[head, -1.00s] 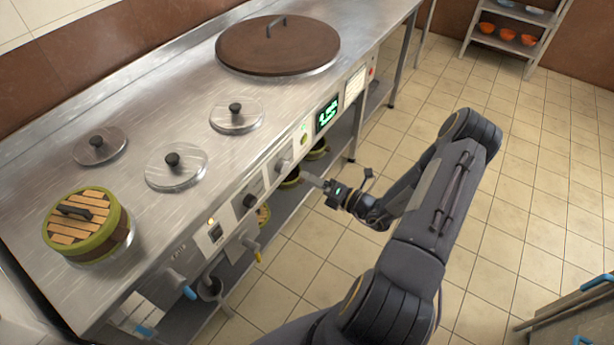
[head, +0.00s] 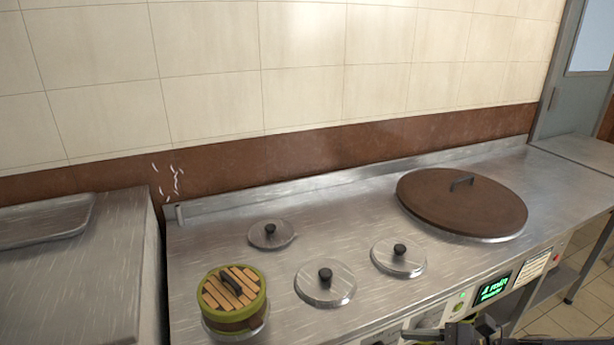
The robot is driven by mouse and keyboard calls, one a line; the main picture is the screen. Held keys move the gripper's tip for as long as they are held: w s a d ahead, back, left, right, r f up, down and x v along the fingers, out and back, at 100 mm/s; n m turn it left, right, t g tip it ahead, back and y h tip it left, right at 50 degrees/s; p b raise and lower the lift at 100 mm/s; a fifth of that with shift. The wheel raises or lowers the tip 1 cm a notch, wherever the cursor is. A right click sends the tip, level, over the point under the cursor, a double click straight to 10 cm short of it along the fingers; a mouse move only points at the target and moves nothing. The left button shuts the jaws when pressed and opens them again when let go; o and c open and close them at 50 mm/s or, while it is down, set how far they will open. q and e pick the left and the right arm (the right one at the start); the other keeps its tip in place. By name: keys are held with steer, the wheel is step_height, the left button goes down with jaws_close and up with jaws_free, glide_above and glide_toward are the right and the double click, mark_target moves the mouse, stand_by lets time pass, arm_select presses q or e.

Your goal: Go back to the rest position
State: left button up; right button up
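My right gripper (head: 468,331) shows only in part at the bottom edge of the head view, in front of the stove's front panel. It is cut off by the frame, so I cannot tell whether it is open or shut. My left gripper is not in view. The steel stove counter (head: 370,215) carries a large brown lid (head: 440,205) at the right. Three small steel lids (head: 325,285) with black knobs lie at its middle. A green-rimmed pot with a slatted wooden lid (head: 232,292) sits at the front left.
A separate steel counter (head: 75,270) stands at the left with a tray (head: 45,222) on it. A tiled wall (head: 300,70) closes off the back. A green-lit display (head: 493,290) is on the front panel. Tiled floor (head: 590,290) shows at the right.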

steer(key=s+r+n+h, duration=0.35)
steer(key=s+n, duration=0.35)
steer(key=n, duration=0.3)
steer(key=s+r+n+h, duration=0.2)
steer(key=s+n+h, duration=0.3)
steer(key=s+n, duration=0.4)
step_height(320, 180, up, 14)
steer(key=w+p, duration=0.1)
steer(key=p, duration=1.3)
steer(key=shift+w+d+n, duration=0.2)
steer(key=shift+w+n, duration=0.05)
steer(key=shift+n, duration=0.15)
steer(key=shift+f+h, duration=0.1)
steer(key=shift+h, duration=0.15)
